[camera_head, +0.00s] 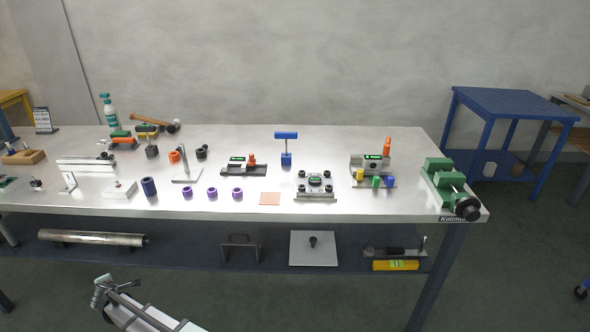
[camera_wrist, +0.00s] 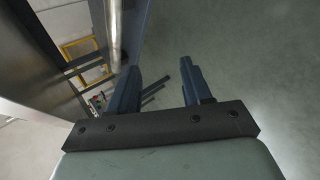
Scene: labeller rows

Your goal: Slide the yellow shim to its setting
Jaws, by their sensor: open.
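A small yellow piece (camera_head: 360,174), which looks like the yellow shim, sits at the left of the front of a grey fixture (camera_head: 362,161) at the right of the bench. A green piece (camera_head: 376,182) and a blue piece (camera_head: 390,182) stand to its right, and the fixture has a small green display. The yellow piece's exact setting is too small to read. My gripper (camera_wrist: 160,88) is open and empty in the wrist view, with its two dark blue fingers apart. It is away from the fixture, over the floor beside the bench.
The metal bench (camera_head: 330,208) is crowded. A similar fixture (camera_head: 243,170) with an orange piece, a silver fixture (camera_head: 316,196) and a blue T-handled tool (camera_head: 286,136) stand left of the grey fixture. A green vise (camera_head: 441,178) stands to its right. An orange mat (camera_head: 270,198) lies near the front edge.

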